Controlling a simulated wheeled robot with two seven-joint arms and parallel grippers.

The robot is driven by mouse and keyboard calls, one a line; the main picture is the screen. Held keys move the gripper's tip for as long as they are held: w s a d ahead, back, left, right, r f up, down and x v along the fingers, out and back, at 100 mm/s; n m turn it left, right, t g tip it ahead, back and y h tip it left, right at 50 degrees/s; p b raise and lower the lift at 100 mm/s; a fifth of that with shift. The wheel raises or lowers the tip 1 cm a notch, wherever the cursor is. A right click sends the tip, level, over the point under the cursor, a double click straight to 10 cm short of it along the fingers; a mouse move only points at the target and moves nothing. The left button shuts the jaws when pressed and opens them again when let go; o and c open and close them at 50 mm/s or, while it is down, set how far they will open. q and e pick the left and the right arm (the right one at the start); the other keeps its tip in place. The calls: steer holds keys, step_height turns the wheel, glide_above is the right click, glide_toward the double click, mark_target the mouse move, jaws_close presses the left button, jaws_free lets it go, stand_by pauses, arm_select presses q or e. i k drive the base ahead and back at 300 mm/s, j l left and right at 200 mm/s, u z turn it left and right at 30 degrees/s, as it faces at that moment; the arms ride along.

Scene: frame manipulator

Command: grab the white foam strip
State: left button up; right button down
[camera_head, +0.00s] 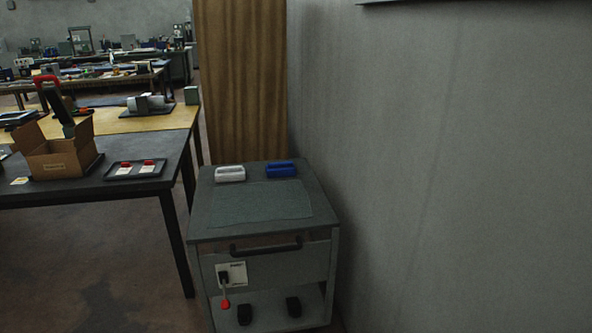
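A small white block-like piece (230,174) lies at the back left of the top of a grey cabinet (215,212). It has a raised or recessed long part; I cannot tell for certain whether it is the white foam strip. A blue piece (280,169) of similar shape lies just to its right, apart from it. Neither of my grippers shows in the head view.
A grey-green mat (262,203) covers the cabinet top's middle. The cabinet has a dark front handle (266,246). A grey wall (450,160) stands close on the right. On the left, a dark table (90,195) carries an open cardboard box (55,160) and a black tray (112,174).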

mark_target(233, 173)
steer(key=i+j+z, duration=0.2)
steer(key=j+z, duration=0.15)
steer(key=i+j+z, duration=0.15)
steer(key=j+z, duration=0.25)
steer(key=i+j+z, duration=0.1)
steer(key=j+z, duration=0.75)
steer(key=j, duration=0.55)
steer(key=j+z, duration=0.1)
steer(key=j, duration=0.5)
steer(key=k+j+z, duration=0.15)
steer(key=j, duration=0.5)
steer(key=j+z, duration=0.1)
steer(key=j, duration=0.55)
steer(key=k+j, duration=0.1)
steer(key=j, duration=0.4)
steer(key=k+j, duration=0.1)
steer(key=j, duration=0.85)
steer(key=k, duration=0.05)
